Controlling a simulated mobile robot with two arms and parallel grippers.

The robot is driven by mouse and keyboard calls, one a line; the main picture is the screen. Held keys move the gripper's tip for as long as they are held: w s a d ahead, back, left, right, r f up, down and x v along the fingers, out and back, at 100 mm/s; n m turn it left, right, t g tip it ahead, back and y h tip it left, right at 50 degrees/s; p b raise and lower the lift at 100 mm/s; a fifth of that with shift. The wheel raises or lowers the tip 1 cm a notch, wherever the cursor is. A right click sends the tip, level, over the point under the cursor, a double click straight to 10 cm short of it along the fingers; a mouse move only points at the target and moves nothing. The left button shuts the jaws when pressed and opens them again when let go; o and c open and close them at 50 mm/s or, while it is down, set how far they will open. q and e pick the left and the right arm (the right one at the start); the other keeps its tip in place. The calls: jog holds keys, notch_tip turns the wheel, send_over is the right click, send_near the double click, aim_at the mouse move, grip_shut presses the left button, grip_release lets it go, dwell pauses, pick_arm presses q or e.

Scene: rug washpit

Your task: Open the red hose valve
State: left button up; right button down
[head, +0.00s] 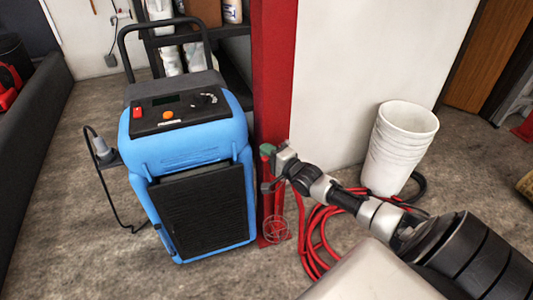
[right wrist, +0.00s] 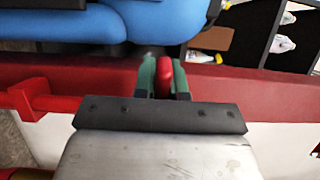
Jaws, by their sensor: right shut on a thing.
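My right gripper (head: 270,166) reaches in from the lower right to the front of the red post. In the right wrist view its green fingertips (right wrist: 163,80) are closed on both sides of a red handle (right wrist: 163,76), which I take to be the red hose valve's. In the head view the handle is mostly hidden by the gripper. A red hose (head: 314,238) lies coiled on the floor beside the post's foot. My left gripper is out of view.
A blue machine (head: 190,140) with a black handle stands close left of the red post (head: 274,70). A stack of white buckets (head: 400,145) stands right, by the white wall. Shelves with bottles are behind. Floor at front left is clear.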

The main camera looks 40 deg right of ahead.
jog(key=shift+r, duration=0.15)
jog(key=c, duration=1.2)
grip_release()
jog(key=shift+s+d+f, duration=0.1)
jog(key=shift+s+f, duration=0.1)
jog(key=shift+s, duration=0.35)
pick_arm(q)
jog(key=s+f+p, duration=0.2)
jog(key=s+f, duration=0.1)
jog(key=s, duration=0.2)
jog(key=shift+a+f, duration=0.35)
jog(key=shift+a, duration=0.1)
pick_arm(e)
jog(key=s, duration=0.6)
jog(key=s+d, duration=0.1)
jog(key=s, duration=0.2)
jog(key=shift+s+r, duration=0.1)
jog(key=shift+s, duration=0.25)
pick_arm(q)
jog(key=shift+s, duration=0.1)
